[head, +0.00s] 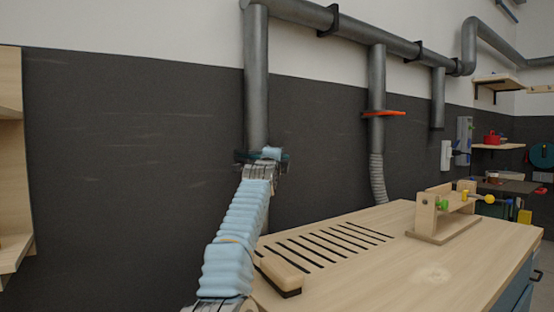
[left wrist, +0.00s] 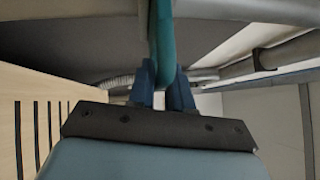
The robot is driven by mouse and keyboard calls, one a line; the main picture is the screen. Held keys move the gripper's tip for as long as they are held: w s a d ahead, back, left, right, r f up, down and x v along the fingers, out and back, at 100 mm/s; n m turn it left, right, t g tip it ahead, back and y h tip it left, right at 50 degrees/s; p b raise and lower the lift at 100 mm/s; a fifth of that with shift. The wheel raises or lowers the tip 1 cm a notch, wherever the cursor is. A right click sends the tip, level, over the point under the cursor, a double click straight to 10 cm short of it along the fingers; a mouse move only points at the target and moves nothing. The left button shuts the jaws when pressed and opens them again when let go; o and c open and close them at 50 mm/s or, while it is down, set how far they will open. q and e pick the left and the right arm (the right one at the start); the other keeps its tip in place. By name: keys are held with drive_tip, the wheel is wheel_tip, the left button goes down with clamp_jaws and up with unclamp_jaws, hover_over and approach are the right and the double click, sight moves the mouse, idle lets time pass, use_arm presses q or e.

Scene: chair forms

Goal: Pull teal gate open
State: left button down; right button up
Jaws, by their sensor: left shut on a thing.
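The teal gate (head: 285,158) is on the left vertical duct pipe (head: 256,80). Only small dark teal parts of it show around my left gripper (head: 267,160), which covers most of it in the head view. In the left wrist view, a teal bar (left wrist: 162,35) of the gate runs down between the two blue fingers of my left gripper (left wrist: 162,78). The fingers are shut on it. How far the gate stands out of the pipe is hidden. My right gripper is in neither view.
An orange gate (head: 384,114) sits on the pipe to the right, above a ribbed hose (head: 378,178). A wooden bench with slots (head: 400,275) fills the lower right, bearing a sanding block (head: 281,274) and a wooden jig (head: 445,215). The dark wall left of my arm is clear.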

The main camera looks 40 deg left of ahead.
use_arm(q)
drive_tip(key=shift+d+f, duration=0.1)
drive_tip(key=shift+f, duration=0.05)
drive_tip(key=s+d+b, duration=0.2)
drive_tip(key=d+b, duration=0.4)
drive_tip(key=d, duration=0.1)
drive_tip(key=shift+d, duration=0.4)
drive_tip(key=shift+f, duration=0.1)
drive_tip(key=c, duration=1.2)
unclamp_jaws()
drive_tip(key=shift+d, duration=0.15)
drive_tip(key=shift+o, duration=0.2)
drive_tip(key=shift+s, duration=0.15)
